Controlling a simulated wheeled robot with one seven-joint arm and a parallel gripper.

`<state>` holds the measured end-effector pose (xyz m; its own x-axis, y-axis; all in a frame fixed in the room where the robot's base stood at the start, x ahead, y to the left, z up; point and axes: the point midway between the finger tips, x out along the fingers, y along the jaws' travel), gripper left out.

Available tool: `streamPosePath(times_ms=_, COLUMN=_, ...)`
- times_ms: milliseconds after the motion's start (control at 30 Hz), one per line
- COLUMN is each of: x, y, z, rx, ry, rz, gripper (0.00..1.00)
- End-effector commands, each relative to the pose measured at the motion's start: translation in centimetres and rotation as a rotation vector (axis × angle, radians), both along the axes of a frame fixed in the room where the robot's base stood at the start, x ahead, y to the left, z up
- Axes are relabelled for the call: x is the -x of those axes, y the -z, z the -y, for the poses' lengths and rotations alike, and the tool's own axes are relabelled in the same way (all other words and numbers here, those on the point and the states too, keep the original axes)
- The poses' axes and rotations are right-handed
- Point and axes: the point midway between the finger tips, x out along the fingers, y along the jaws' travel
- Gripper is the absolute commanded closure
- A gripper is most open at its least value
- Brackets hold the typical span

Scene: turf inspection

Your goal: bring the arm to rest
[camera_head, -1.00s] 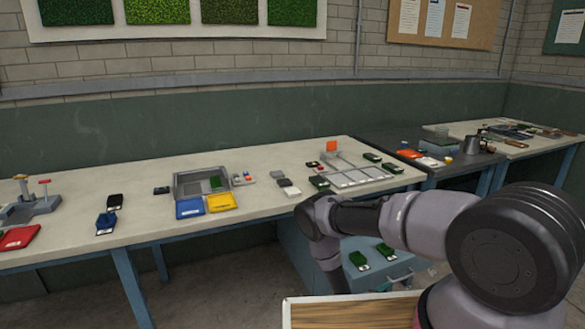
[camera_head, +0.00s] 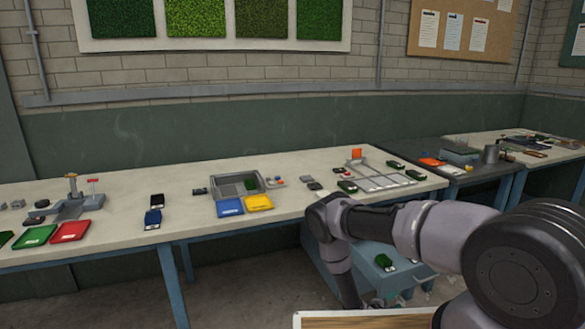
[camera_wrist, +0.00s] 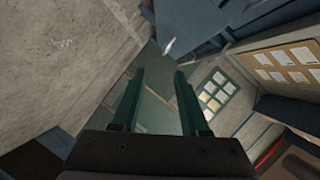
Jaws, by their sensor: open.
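My gripper (camera_wrist: 158,100) is open in the wrist view. Its two dark green fingers stand apart, with nothing between them. Beyond them the wrist view shows the floor, walls and a board with papers, at a steep tilt. In the head view my arm reaches in from the lower right, bends at the elbow in front of the bench and points down. The gripper itself is out of sight in the head view.
A long pale bench (camera_head: 120,190) runs along the wall, holding a grey tray (camera_head: 215,187), a blue tray (camera_head: 229,207), a yellow tray (camera_head: 259,202) and a red tray (camera_head: 70,231). A blue-grey cart (camera_head: 385,277) with green samples stands behind my arm. A dark table (camera_head: 445,170) adjoins the bench.

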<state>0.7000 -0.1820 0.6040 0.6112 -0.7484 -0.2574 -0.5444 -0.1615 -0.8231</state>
Motion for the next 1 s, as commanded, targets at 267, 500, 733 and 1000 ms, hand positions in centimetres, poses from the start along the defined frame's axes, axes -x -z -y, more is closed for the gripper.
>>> streamPosePath(times_ms=267, x=-3.5, y=-2.6, z=-1.8, rx=-0.073, ry=0.009, rz=-0.027, gripper=0.55)
streamPosePath(times_ms=500, x=-8.2, y=-7.3, z=-4.6, rx=-0.185, ry=-0.002, rz=-0.076, gripper=0.55)
streamPosePath(times_ms=733, x=-14.2, y=-16.7, z=-8.4, rx=-0.347, ry=-0.080, rz=-0.161, gripper=0.55)
streamPosePath(times_ms=1000, x=-17.9, y=-30.6, z=-12.1, rx=-0.488, ry=-0.270, rz=-0.265, gripper=0.55)
